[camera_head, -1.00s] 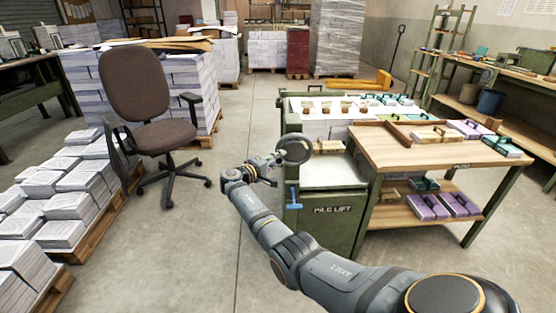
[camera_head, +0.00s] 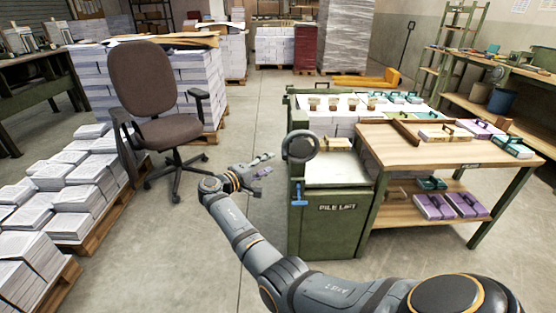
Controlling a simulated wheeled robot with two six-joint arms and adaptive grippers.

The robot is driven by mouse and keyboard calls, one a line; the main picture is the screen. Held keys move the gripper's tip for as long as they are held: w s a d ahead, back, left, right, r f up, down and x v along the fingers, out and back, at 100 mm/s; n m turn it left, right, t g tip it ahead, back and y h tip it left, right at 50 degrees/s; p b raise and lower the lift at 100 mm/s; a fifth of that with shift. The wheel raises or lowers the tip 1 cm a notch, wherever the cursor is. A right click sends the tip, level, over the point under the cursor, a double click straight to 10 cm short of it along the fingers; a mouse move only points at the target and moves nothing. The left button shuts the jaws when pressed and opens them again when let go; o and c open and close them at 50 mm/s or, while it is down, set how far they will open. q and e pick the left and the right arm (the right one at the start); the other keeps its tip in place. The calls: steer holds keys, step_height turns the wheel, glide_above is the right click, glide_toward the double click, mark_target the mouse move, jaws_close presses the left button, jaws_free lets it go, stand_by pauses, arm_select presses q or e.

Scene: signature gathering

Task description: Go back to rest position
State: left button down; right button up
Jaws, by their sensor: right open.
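My right arm comes in from the bottom right, and my right gripper (camera_head: 264,164) is open and empty over the clear floor. It is left of the green pile lift (camera_head: 325,225) and its round dark handwheel (camera_head: 300,146), with a small gap in the picture between fingertips and wheel. My left gripper is not in view.
A brown office chair (camera_head: 145,85) stands at left by paper stacks on pallets (camera_head: 95,178). A wooden-topped bench (camera_head: 440,150) with purple and teal-handled blocks adjoins the pile lift at right. Bare floor (camera_head: 205,255) lies between chair and lift.

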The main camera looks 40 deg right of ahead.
steer(key=shift+v, duration=1.1)
